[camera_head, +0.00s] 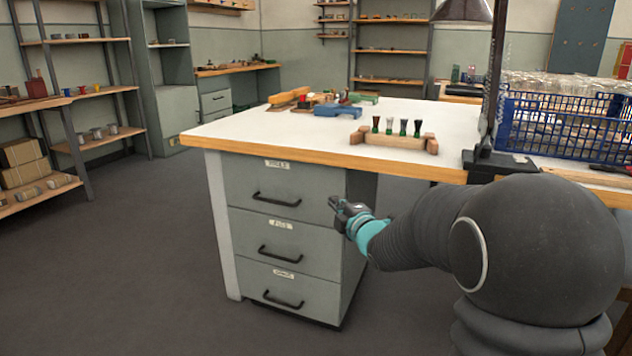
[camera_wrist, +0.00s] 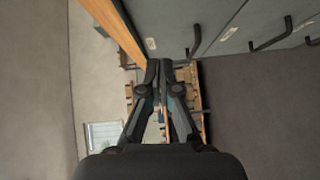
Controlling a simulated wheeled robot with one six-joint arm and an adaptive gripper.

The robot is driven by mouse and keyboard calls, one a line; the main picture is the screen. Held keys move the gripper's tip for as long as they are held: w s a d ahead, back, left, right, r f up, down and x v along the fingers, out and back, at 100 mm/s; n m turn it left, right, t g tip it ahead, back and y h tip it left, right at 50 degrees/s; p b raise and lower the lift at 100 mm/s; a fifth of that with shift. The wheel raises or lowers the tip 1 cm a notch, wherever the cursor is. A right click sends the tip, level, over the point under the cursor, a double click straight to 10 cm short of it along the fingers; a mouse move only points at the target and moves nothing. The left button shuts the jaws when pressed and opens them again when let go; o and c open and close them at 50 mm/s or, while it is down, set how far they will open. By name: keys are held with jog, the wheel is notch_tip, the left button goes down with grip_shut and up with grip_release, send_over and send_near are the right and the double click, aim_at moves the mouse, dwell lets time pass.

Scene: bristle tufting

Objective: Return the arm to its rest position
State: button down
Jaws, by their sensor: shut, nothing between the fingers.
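My gripper (camera_head: 342,207) is in front of the grey drawer cabinet, below the table's top edge, near the right end of the top drawer. In the wrist view my gripper (camera_wrist: 159,66) has its two fingertips together, with nothing between them. My arm reaches in from the right of the head view. The drawer cabinet (camera_head: 240,222) has three drawers with black handles and labels, all shut. Its drawers and handles (camera_wrist: 230,35) also show at the upper right of the wrist view. I cannot tell the exact gap between gripper and cabinet.
The white worktable (camera_head: 250,128) has a wooden edge and carries a wooden rack (camera_head: 385,142) with several tufts. A blue crate (camera_head: 565,125) of glass jars and a lamp stand (camera_head: 490,160) are at the right. Shelves (camera_head: 85,90) stand at the left. The floor (camera_head: 120,260) left of the cabinet is clear.

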jog(key=s+d+f+m+g+h, duration=0.3)
jog(key=d+f+m+g+h, duration=0.15)
jog(key=f+m, duration=0.35)
jog(key=s+d+f+m+g+h, duration=0.1)
jog(key=s+d+f+m+g, duration=0.15)
jog(key=s, duration=0.25)
jog(key=s+d+f+m+g+h, duration=0.1)
jog(key=s+f+m, duration=0.1)
jog(key=s+m, duration=0.15)
jog(key=s+r+m+g+p, duration=0.1)
jog(key=s+r+m, duration=0.1)
jog(key=s, duration=0.8)
jog(key=s+a+r+m+g+p, duration=0.1)
jog(key=s+r+m+p, duration=0.1)
jog(key=s+r, duration=0.3)
jog(key=s+r+m+g+p, duration=0.1)
jog(key=s+r+m, duration=0.2)
jog(key=s, duration=1.1)
jog(key=shift+s+a+r+y, duration=0.35)
jog(key=shift+r, duration=0.4)
